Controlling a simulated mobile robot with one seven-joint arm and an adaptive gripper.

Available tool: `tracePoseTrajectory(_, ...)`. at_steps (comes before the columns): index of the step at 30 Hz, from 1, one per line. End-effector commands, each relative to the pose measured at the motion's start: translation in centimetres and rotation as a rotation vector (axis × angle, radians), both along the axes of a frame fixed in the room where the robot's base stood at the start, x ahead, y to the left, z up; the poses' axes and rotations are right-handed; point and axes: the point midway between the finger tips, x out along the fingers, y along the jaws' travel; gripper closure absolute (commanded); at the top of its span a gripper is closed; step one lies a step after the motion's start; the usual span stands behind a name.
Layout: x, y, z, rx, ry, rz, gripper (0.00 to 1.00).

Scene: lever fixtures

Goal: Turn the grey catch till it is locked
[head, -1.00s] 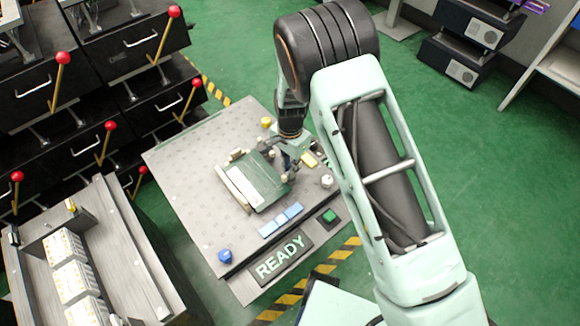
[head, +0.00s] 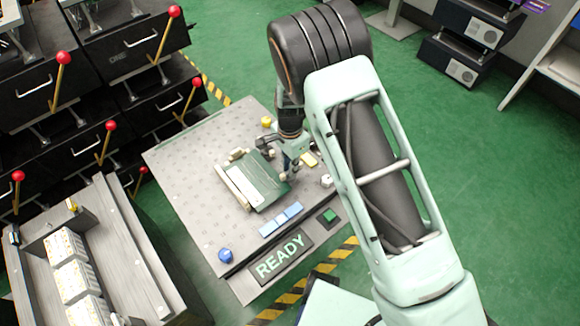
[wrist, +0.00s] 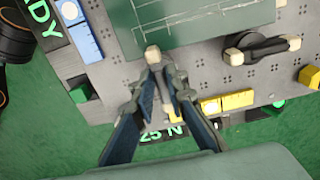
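The grey catch shows in the wrist view as a narrow grey arm with a cream end (wrist: 152,54), beside the edge of the dark green plate (wrist: 205,22). My gripper (wrist: 161,72) is over it, one finger on each side of the arm. The fingers lean in close to it, but I cannot tell whether they touch it. The fingers hide much of the catch's body. In the head view my gripper (head: 294,166) is low over the panel, right of the green plate (head: 262,180), and hides the catch there at least in part.
A black catch with cream ends (wrist: 262,47) sits near the plate's far edge. Yellow blocks (wrist: 226,101), blue blocks (head: 281,220), a green button (head: 329,215) and a READY sign (head: 279,257) surround the work area. Red-knobbed levers (head: 110,126) stand left.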

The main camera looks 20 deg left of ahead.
Motion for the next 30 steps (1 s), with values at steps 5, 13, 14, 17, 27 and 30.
tracePoseTrajectory(5,0.0,0.0,0.0,0.0,0.0,0.001,0.72)
tracePoseTrajectory(13,0.0,0.0,0.3,0.001,0.0,0.002,0.72)
tracePoseTrajectory(14,0.0,0.0,0.5,0.0,-0.001,0.002,0.72)
tracePoseTrajectory(17,0.1,0.1,1.8,0.002,-0.002,0.002,0.72)
tracePoseTrajectory(27,0.0,0.1,8.6,0.002,-0.002,0.002,0.72)
tracePoseTrajectory(30,0.0,0.0,10.2,0.001,-0.002,0.001,0.72)
